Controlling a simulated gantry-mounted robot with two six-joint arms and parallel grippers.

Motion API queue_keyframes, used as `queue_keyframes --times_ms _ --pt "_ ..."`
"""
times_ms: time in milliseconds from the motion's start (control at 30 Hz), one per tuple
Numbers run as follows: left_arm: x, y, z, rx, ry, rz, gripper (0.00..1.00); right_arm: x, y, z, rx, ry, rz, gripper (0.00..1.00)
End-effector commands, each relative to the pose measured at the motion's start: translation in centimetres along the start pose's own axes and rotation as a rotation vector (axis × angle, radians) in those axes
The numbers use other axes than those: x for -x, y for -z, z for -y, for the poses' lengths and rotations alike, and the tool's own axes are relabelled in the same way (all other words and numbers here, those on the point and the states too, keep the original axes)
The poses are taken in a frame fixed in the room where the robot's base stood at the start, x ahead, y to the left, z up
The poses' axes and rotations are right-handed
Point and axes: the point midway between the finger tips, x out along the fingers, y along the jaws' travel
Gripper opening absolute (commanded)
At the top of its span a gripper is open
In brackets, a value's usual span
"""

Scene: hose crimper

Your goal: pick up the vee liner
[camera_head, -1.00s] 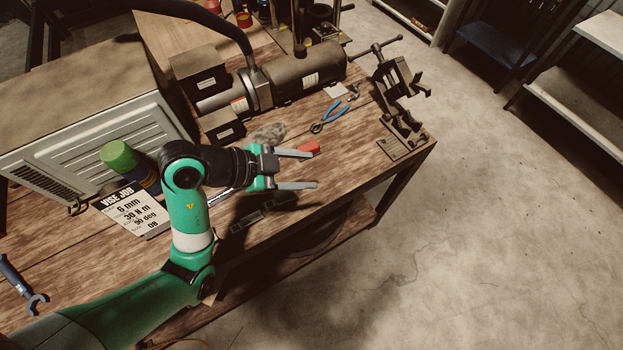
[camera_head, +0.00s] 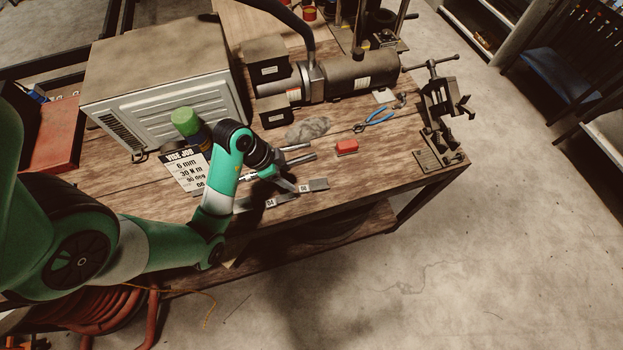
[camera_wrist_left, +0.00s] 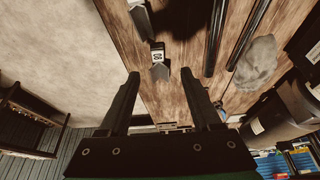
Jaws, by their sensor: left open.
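Several small grey labelled pieces lie in a row near the table's front edge. The rightmost piece (camera_head: 320,184) has a dark label on its left end. In the left wrist view this piece (camera_wrist_left: 160,72) lies below the gap between my fingers, and its end looks angled. A second piece (camera_head: 283,198) is just left of it and also shows at the top of the wrist view (camera_wrist_left: 140,18). I cannot tell for sure which one is the vee liner. My left gripper (camera_head: 295,178) is open and empty above the row, pointing down and right. My right gripper is not in view.
Two bars (camera_wrist_left: 215,40) lie beside the row, with a grey rag (camera_head: 308,128) behind.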

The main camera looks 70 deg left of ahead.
Motion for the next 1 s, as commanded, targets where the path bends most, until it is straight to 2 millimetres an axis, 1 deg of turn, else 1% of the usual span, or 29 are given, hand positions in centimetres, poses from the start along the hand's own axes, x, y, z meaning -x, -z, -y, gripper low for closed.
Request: queue_keyframes --times_ms 33,100,200,367,533,633,733,900,933,1000 --pt "-2.1 -0.4 -0.1 -0.003 -0.002 0.001 0.65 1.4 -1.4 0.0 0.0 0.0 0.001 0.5" --pt "-3.3 -0.3 -0.1 -0.002 -0.001 0.001 0.65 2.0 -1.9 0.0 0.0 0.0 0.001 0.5" --pt "-4.2 -0.1 -0.1 -0.002 -0.001 0.001 0.65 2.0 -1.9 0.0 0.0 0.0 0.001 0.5" --pt "-4.6 0.0 -0.1 -0.002 -0.001 0.0 0.65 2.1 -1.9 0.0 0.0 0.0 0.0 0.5" --pt "-7.6 -0.3 -0.6 -0.003 -0.003 0.002 0.65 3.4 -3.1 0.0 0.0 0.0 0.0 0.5" --pt "-9.0 -0.2 -0.5 -0.002 -0.002 0.001 0.65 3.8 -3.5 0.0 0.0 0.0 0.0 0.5" --pt "-9.4 -0.1 -0.5 -0.002 -0.001 0.0 0.65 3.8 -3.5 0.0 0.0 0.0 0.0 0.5" --pt "-9.3 0.0 -0.5 -0.002 0.0 -0.001 0.65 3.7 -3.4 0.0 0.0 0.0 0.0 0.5" --pt "-9.3 0.0 -0.5 -0.002 0.0 -0.001 0.63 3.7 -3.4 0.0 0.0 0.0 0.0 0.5" --pt "-9.3 0.0 -0.5 -0.002 0.0 -0.001 0.51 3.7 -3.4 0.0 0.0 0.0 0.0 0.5"
